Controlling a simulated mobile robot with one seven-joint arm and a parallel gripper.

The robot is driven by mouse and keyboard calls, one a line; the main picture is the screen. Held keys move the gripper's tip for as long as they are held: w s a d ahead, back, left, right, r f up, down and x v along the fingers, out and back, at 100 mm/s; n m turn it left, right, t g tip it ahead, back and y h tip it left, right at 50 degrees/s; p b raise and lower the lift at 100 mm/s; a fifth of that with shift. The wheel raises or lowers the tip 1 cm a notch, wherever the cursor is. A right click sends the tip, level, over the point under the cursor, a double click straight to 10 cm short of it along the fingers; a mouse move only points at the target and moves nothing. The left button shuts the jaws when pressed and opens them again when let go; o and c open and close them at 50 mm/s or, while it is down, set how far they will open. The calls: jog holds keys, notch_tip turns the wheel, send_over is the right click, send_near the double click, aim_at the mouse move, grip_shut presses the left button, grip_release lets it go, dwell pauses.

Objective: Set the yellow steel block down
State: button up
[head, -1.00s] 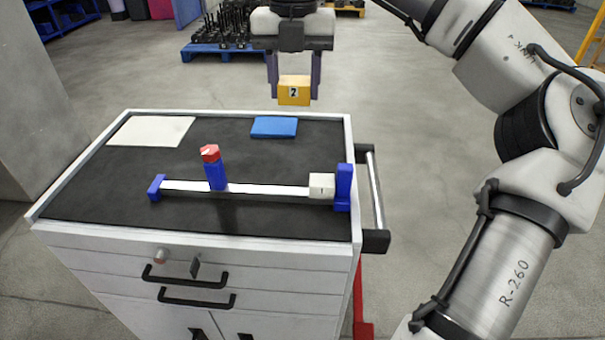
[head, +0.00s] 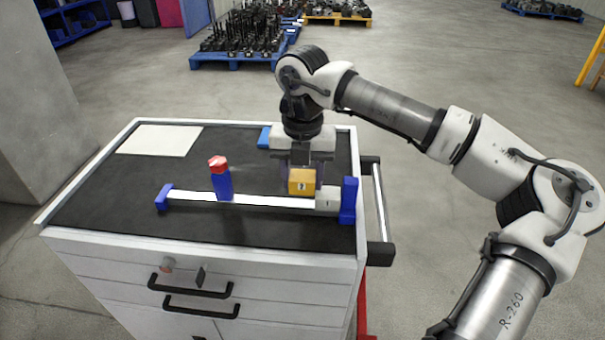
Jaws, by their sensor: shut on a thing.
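The yellow steel block (head: 302,184), marked 2, is between the fingers of my gripper (head: 303,175), which is shut on it and points down. The block is low over the right part of a long white bar (head: 265,204), just left of a white block (head: 328,199). I cannot tell whether it touches the bar or the white block. A blue screw jack with a red top (head: 221,180) stands upright by the bar, left of the yellow block. A blue end stop (head: 349,199) rises right of the white block; a smaller blue end piece (head: 163,197) is at the bar's left end.
All this is on the dark top of a white drawer cabinet (head: 110,200) with a raised rim. A white sheet (head: 160,140) lies at the back left. A blue pad (head: 263,138) is partly hidden behind my gripper. The front left of the top is clear.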

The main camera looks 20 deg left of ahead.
aim_at(303, 176)
jog(key=shift+f+b, duration=0.6)
jog(key=shift+b, duration=0.1)
jog(key=o, duration=1.3)
jog(key=shift+s+a+f, duration=0.1)
jog(key=shift+o, duration=0.2)
jog(key=shift+d+r+p, duration=0.2)
jog(key=shift+r+p, duration=0.1)
jog(key=shift+p, duration=0.1)
notch_tip(303, 176, up, 13)
